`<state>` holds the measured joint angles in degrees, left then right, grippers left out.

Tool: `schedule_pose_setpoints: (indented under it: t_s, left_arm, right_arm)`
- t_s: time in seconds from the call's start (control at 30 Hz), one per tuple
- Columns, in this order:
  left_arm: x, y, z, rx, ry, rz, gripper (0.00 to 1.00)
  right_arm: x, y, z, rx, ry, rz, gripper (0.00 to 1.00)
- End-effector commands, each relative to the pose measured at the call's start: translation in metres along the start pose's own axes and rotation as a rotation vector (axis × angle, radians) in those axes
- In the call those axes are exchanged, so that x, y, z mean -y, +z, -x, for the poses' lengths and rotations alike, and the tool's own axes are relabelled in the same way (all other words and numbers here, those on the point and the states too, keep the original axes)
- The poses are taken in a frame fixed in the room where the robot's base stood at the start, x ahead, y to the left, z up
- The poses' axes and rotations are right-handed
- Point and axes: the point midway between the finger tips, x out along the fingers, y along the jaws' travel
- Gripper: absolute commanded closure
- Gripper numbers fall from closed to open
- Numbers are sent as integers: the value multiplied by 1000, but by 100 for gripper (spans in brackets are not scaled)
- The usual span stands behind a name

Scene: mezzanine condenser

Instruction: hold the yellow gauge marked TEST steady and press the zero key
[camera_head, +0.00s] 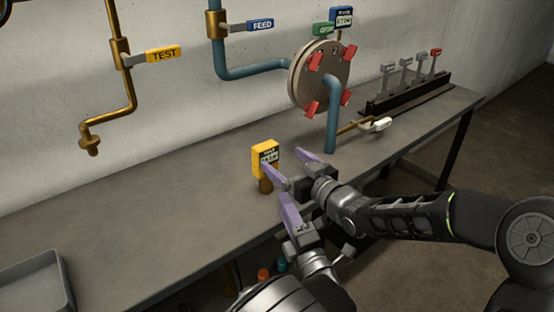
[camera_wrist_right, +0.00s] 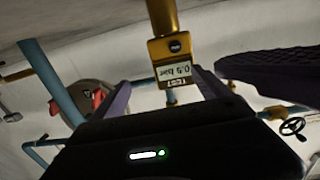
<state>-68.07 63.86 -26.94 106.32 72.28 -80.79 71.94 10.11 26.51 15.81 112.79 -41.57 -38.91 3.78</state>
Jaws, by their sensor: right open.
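The yellow gauge (camera_head: 265,154) marked TEST stands upright on a brass stem on the bench. In the right wrist view the gauge (camera_wrist_right: 173,47) appears upside down, with a round dark key and a display that seems to read 0.5 bar. My right gripper (camera_head: 280,158) is open in front of the gauge. In its wrist view the gauge lies between the two fingers, with gaps on both sides. My left gripper (camera_head: 283,199) is just below, its purple finger pointing towards the gauge. Its jaw opening is unclear. A dark ridged part (camera_wrist_right: 270,65), probably my left finger, shows close by.
A TEST-tagged brass pipe (camera_head: 129,90) and a FEED-tagged blue pipe (camera_head: 218,50) run down the wall. A flanged disc (camera_head: 305,85) with red clamps stands behind. A lever rack (camera_head: 405,97) is at back right, a grey tray (camera_head: 35,285) at front left. The bench left of the gauge is clear.

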Motion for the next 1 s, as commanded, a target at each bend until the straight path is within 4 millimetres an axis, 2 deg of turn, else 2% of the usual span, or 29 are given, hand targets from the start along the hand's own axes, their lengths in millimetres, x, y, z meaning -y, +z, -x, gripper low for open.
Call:
schedule_pose_setpoints:
  t_s: [0.1, 0.17, 0.63, 0.77, 1.0]
  left_arm:
    - [0, 0, 0, 0, 0, 0, 64]
    - [0, 0, 0, 0, 0, 0, 64]
    - [0, 0, 0, 0, 0, 0, 64]
    - [0, 0, 0, 0, 0, 0, 64]
    - [0, 0, 0, 0, 0, 0, 64]
  right_arm:
    - [18, -10, -8, -24, -35, 1, 13]
    - [21, -12, -9, -30, -42, 2, 13]
    - [23, -12, -15, -31, -45, 2, 13]
    - [24, -13, -28, -32, -46, 2, 13]
    - [26, -14, -63, -31, -46, 0, 13]
